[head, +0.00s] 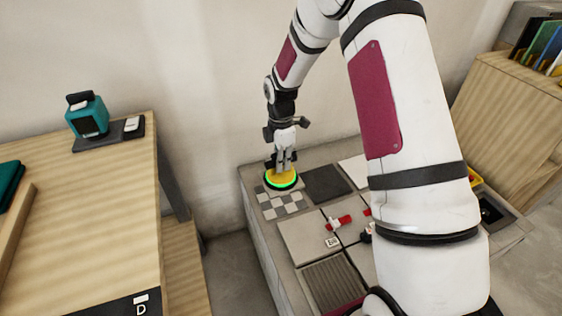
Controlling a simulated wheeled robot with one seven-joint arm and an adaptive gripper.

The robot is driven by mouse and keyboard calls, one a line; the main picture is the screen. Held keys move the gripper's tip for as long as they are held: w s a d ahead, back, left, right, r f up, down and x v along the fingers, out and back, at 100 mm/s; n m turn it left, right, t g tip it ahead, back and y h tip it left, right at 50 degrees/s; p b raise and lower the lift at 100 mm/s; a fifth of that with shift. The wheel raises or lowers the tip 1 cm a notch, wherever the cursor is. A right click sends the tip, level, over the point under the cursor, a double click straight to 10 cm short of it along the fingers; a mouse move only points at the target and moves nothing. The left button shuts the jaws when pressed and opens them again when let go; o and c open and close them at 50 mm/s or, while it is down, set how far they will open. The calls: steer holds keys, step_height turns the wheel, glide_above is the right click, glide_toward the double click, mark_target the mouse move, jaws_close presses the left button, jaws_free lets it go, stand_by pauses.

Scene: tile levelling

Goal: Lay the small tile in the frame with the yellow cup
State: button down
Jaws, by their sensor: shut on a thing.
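The yellow cup (279,178), with a bright green ring around its lower edge, is at the back left of the low grey tile bench. My gripper (283,170) points down with its fingers shut on the top of the cup. A small greyish tile (297,187) shows as a thin edge directly under the cup, which hides most of it. A grey-and-white checkered patch (285,207) lies just in front. I cannot tell whether the tile rests on the bench surface or is slightly above it. The frame's outline under the cup is hidden.
A dark tile (326,184) lies right of the cup, and a large light tile (309,236) lies in front. Red clips (339,222) stand at the tile joints. A wooden table (80,215) with a teal device (88,117) stands left.

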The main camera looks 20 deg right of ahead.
steer(key=s+d, duration=1)
steer(key=d, duration=1.1)
steer(key=s+d+p, duration=0.1)
steer(key=s+d, duration=1)
steer(key=d, duration=1.1)
steer(key=s+d, duration=1.1)
steer(key=d, duration=1.1)
steer(key=shift+s+p, duration=0.2)
steer(key=shift+p, duration=0.1)
stand_by(1.0)
